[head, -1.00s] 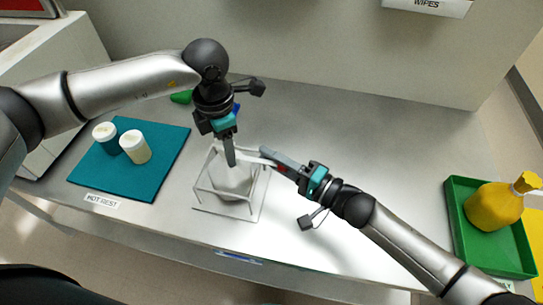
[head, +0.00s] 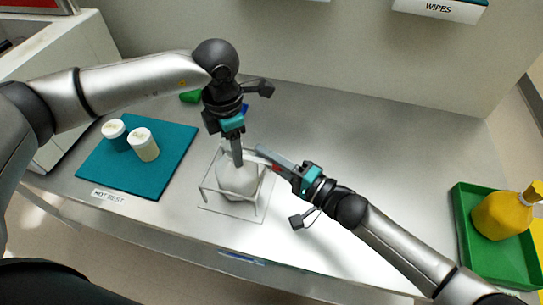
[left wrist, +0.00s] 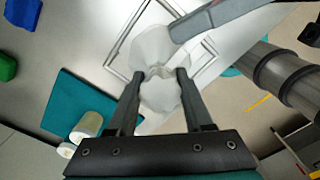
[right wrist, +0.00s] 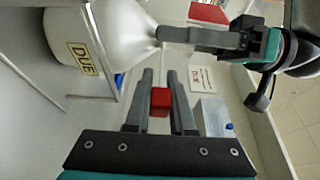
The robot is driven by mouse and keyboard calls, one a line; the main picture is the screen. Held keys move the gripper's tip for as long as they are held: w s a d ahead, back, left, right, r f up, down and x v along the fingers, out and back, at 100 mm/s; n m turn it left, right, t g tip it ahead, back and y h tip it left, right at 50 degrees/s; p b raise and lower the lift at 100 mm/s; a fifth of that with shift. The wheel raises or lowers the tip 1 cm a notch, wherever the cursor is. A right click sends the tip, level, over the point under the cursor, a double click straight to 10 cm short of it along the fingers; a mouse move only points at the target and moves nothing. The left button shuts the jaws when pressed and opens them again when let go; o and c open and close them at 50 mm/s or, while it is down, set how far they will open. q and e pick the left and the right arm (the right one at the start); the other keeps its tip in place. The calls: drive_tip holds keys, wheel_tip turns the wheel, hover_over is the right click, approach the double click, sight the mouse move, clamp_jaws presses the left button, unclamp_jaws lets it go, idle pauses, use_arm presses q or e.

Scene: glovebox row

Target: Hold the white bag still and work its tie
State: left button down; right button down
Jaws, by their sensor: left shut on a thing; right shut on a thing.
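The white bag (head: 236,182) stands upright inside a thin wire frame (head: 213,203) on the bench. My left gripper (head: 238,163) points down at the top of the bag and is shut on its gathered neck. The left wrist view shows the bag (left wrist: 153,50) bunched between the fingertips (left wrist: 166,75). My right gripper (head: 262,152) reaches in from the right, its fingertips close beside the left ones. In the right wrist view its fingers (right wrist: 160,75) are shut on a small red piece (right wrist: 160,98), seemingly part of the tie. The tie's path around the neck is hidden.
A teal mat (head: 150,180) with two white-lidded jars (head: 143,144) lies at the left. A green tray (head: 470,255) with a yellow bottle (head: 500,214) stands at the far right. The bench right of the frame is clear apart from my right arm.

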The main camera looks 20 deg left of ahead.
drive_tip(key=c, duration=0.8)
unclamp_jaws()
drive_tip(key=shift+o, duration=0.2)
drive_tip(key=v, duration=1.2)
